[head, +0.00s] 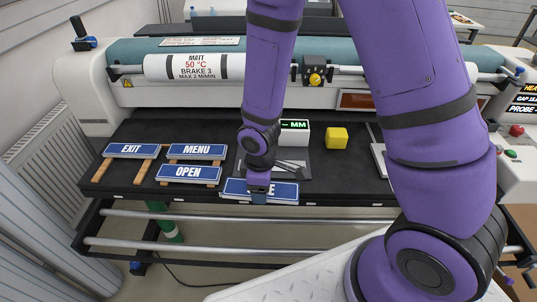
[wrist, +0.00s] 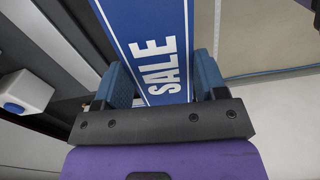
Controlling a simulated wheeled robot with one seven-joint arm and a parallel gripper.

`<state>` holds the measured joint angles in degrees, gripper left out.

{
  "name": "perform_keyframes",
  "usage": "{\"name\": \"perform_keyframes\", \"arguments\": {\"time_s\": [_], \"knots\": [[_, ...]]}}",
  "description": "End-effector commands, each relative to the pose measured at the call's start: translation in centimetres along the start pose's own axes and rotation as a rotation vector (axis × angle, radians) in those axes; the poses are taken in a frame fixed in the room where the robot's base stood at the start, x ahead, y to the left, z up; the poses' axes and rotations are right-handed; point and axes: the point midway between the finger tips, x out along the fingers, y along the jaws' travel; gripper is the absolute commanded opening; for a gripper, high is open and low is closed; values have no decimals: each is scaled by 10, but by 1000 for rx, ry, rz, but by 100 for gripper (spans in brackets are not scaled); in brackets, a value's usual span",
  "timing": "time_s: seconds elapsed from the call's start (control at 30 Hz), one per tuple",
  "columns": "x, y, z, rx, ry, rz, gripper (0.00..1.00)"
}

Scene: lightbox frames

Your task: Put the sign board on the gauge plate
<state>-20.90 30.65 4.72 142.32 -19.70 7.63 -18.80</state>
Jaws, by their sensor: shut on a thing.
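The sign board (head: 285,191) is blue with a white border and reads SALE; it also shows in the wrist view (wrist: 150,30). My gripper (head: 259,190) is shut on it, with one blue finger on each long side in the wrist view (wrist: 162,80). In the head view my gripper covers part of the lettering. The sign is at the front edge of the black bench, just in front of the grey gauge plate (head: 302,158). I cannot tell whether it touches the bench. My arm hides part of the plate. A small display reading MM (head: 294,131) stands behind the plate.
EXIT (head: 132,150), MENU (head: 197,152) and OPEN (head: 188,173) signs lie on wooden strips at the left. A yellow block (head: 336,138) sits right of the display. A white printed roll (head: 195,67) spans the machine behind. Metal rails (head: 200,243) run below the bench's front.

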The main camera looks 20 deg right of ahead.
Motion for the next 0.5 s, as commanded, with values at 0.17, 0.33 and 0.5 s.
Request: {"name": "perform_keyframes", "arguments": {"time_s": [0.17,0.33,0.5], "knots": [[-2,-11,4,-71,3,-1,40],[0,13,7,-70,3,-1,40],[4,46,11,-69,3,-1,40]]}}
